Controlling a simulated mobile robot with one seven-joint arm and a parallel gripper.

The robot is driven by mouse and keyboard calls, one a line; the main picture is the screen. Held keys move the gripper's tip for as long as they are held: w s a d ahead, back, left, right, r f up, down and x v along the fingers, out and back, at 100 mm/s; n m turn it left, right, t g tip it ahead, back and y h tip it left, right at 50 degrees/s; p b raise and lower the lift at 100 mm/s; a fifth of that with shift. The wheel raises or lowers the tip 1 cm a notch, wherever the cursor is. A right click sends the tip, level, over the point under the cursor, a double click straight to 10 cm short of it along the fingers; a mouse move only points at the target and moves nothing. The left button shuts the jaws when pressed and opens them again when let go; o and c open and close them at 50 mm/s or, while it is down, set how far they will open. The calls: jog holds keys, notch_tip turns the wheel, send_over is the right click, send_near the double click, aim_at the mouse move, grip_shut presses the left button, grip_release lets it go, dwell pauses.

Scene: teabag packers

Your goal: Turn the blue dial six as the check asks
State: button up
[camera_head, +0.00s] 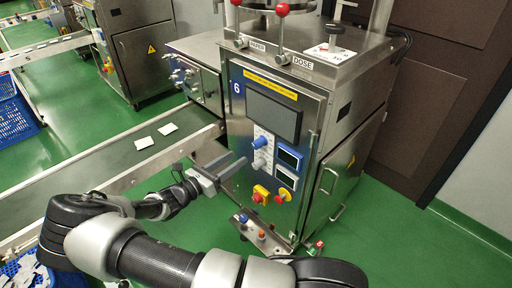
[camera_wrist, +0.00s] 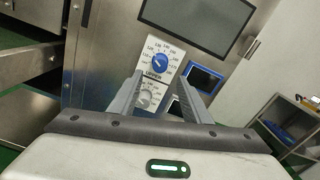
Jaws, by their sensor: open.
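The blue dial (camera_head: 260,142) sits on a white scale plate on the front of the steel machine marked 6 (camera_head: 237,87). In the wrist view the blue dial (camera_wrist: 160,63) has numbers around it and the word UPPER below. A grey dial (camera_head: 259,162) sits just under it and also shows in the wrist view (camera_wrist: 147,98). My gripper (camera_head: 239,157) is open and empty, in front of the panel and left of the dials. In the wrist view its fingers (camera_wrist: 162,82) point at the panel, with the grey dial between them and the blue dial just beyond the tips.
A dark screen (camera_head: 273,113) is above the dials. Small blue-framed displays (camera_head: 289,158) are to their right, and a red button on yellow (camera_head: 261,193) is below. A conveyor (camera_head: 100,160) with two white packets runs at left. A blue crate (camera_head: 14,112) stands far left.

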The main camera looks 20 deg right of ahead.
aim_at(254, 146)
jog(key=b+x, duration=0.1)
jog(key=x, duration=1)
jog(key=c, duration=1.1)
jog(key=shift+o, duration=0.3)
jog(key=shift+m, duration=0.4)
jog(key=m, duration=0.5)
jog(key=shift+m+p, duration=0.3)
jog(key=m, duration=0.5)
jog(key=shift+f, duration=0.1)
jog(key=shift+m, duration=0.3)
